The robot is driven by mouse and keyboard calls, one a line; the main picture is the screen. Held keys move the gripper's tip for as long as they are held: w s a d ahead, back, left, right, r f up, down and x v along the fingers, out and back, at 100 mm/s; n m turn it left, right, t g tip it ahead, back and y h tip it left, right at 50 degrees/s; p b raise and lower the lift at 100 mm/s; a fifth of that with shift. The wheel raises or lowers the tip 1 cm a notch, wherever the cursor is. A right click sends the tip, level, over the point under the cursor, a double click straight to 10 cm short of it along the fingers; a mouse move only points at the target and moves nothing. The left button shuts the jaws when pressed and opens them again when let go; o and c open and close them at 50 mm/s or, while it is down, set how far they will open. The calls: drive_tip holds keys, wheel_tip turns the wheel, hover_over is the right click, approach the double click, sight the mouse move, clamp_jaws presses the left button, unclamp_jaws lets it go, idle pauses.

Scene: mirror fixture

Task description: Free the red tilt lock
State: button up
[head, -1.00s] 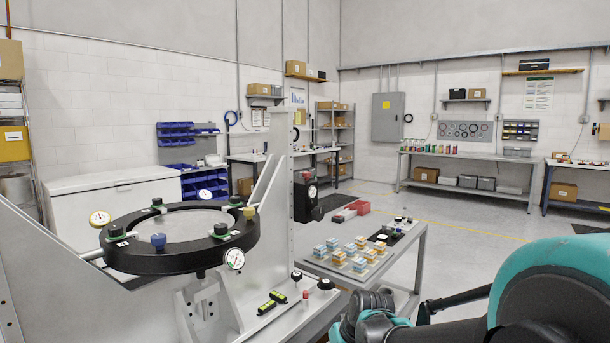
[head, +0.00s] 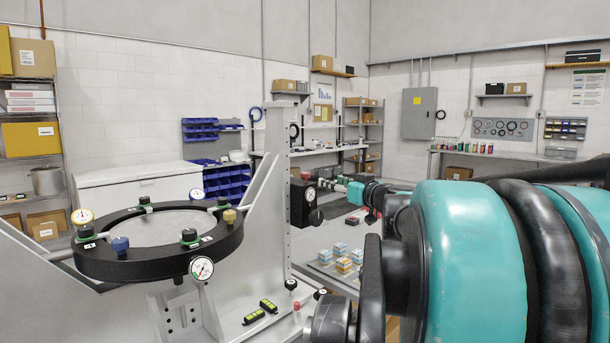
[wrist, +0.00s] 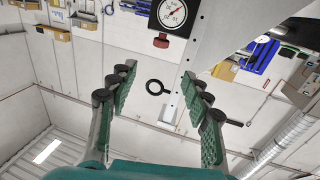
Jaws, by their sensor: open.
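A red knob (wrist: 160,41), which looks like the red tilt lock, sits beside a black box with a white dial (wrist: 174,13) at the top of the wrist view. The knob lies beyond the fingertips, higher in the wrist view, with no contact visible. In the head view my gripper (head: 328,184) is just right of the box.
A black ring frame (head: 150,262) with several knobs and dials stands left of the upright (head: 276,180). Two green-yellow levels (head: 262,311) lie on the fixture base. A low table with small boxes (head: 342,260) is partly hidden behind my arm.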

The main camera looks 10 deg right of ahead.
sight(305, 173)
drive_tip(key=x, duration=1.6)
drive_tip(key=shift+w+a+f, duration=0.1)
drive_tip(key=shift+w+a, duration=0.05)
clamp_jaws()
drive_tip(key=shift+n+y, duration=0.3)
drive_tip(key=shift+y, duration=0.1)
drive_tip(key=n+g+y, duration=0.2)
drive_tip(key=shift+y, duration=0.4)
drive_tip(key=n+g+y, duration=0.4)
drive_tip(key=g, duration=0.1)
drive_tip(key=shift+y, duration=0.3)
drive_tip(key=n+g+y, duration=0.1)
drive_tip(key=n+g, duration=0.2)
drive_tip(key=g, duration=0.1)
drive_tip(key=n+g+y, duration=0.1)
drive_tip(key=n+g, duration=0.2)
drive_tip(key=g, duration=0.2)
drive_tip(key=shift+n+g+y, duration=0.3)
drive_tip(key=shift+n+y, duration=0.1)
drive_tip(key=shift+g, duration=0.3)
